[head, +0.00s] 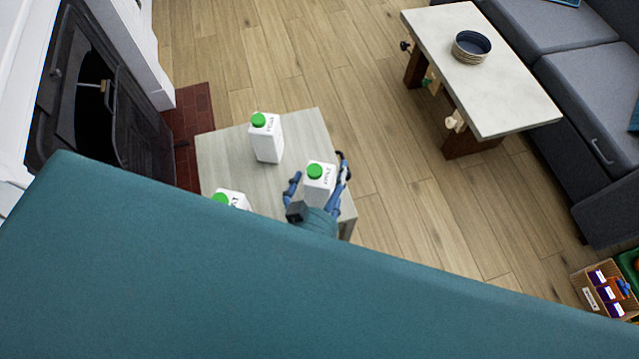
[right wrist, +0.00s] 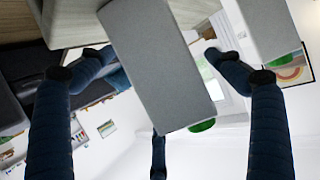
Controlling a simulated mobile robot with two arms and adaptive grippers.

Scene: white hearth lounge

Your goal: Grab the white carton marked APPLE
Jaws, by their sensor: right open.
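The white carton (head: 321,190) with a green cap stands upright near the right edge of the small pale table; its small print appears to read APPLE. My right gripper (head: 318,173) is open, with its blue fingers on both sides of this carton. In the right wrist view the carton (right wrist: 155,60) shows grey between the spread fingers (right wrist: 158,55), its green cap (right wrist: 202,126) at the bottom. I cannot tell whether a finger touches it. My left gripper is not in view.
A second white carton (head: 267,145) with a green cap stands farther back on the small table (head: 225,160). A third carton (head: 236,199) at the left is partly hidden by my teal body. A low table (head: 500,85) with a bowl (head: 471,47) stands at the right, beside a grey sofa (head: 590,85).

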